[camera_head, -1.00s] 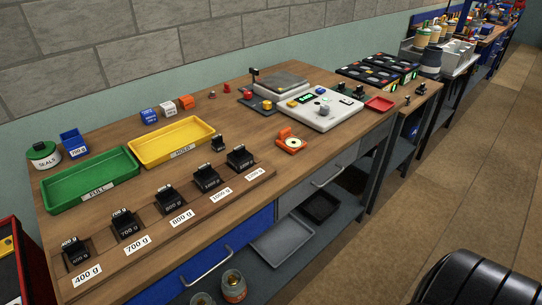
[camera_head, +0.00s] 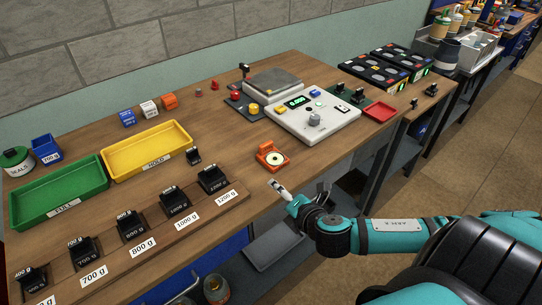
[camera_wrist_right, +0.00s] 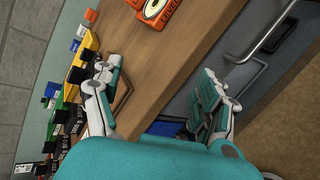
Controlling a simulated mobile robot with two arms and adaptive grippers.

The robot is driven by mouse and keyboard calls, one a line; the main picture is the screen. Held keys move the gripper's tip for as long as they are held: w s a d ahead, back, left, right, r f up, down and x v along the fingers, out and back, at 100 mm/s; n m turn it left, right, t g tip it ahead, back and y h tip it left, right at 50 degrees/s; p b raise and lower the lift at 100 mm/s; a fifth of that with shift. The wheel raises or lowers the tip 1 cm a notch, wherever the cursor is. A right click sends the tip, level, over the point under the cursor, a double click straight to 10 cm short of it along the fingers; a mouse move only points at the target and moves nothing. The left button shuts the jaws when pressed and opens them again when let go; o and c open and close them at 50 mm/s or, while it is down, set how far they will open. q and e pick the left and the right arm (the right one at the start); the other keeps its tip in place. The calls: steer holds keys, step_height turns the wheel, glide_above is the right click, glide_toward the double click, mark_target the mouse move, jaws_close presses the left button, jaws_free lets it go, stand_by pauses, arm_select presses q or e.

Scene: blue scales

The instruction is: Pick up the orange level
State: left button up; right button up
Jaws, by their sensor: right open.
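The orange level (camera_head: 271,156), a small orange block with a round cream dial, sits on the wooden bench near its front edge, right of the black weights. It also shows at the top of the right wrist view (camera_wrist_right: 158,12), partly cut off by the frame edge. My right gripper (camera_head: 279,190) is beside the bench's front edge, close in front of the level and apart from it. In the right wrist view its two fingers (camera_wrist_right: 162,88) are spread wide with nothing between them. My left gripper is not in view.
Several black weights (camera_head: 132,229) stand in a labelled rack along the front. Green (camera_head: 60,195) and yellow (camera_head: 150,150) trays lie behind them. A white scale panel (camera_head: 312,118) and a red tray (camera_head: 380,111) stand beyond the level. Bare wood surrounds the level.

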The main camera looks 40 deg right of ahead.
steer(key=w+d+r+n+t+y, duration=0.1)
steer(key=w+d+r+n+y, duration=0.3)
steer(key=n, duration=0.6)
steer(key=n+h+p, duration=0.1)
steer(key=n+p, duration=0.4)
glide_toward(268, 145)
steer(key=x, duration=0.6)
steer(key=shift+w+a, duration=0.1)
steer(key=shift+w, duration=0.2)
steer(key=shift+x, duration=2.3)
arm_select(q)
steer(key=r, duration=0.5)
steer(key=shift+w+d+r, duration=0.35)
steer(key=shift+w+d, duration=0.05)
arm_select(e)
steer(key=shift+s+f, duration=0.1)
steer(key=shift+s, duration=0.05)
steer(key=shift+c, duration=0.4)
steer(key=c, duration=1.4)
